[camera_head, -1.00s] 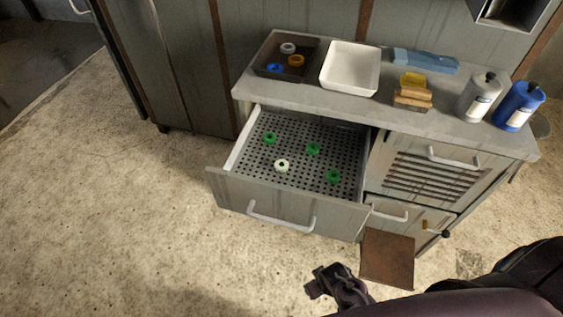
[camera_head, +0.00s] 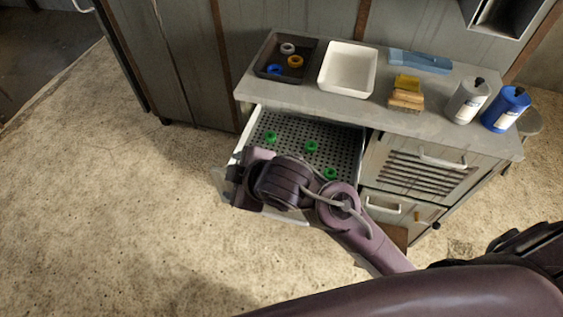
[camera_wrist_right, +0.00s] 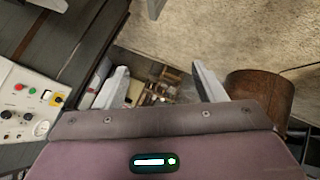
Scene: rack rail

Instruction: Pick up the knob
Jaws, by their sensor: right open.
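Three green ring-shaped pieces (camera_head: 311,146) lie in the open drawer (camera_head: 288,130) on its perforated floor, in the head view. The white ring-shaped piece in the drawer is hidden behind my right arm. A small black knob (camera_head: 436,225) is on the lower right of the cabinet; I cannot tell which piece is the task's knob. My right gripper (camera_wrist_right: 160,67) is open and empty in the right wrist view, its two fingers apart. In the head view the right hand is over the drawer's front left part. My left gripper is not in view.
The floor at left is clear.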

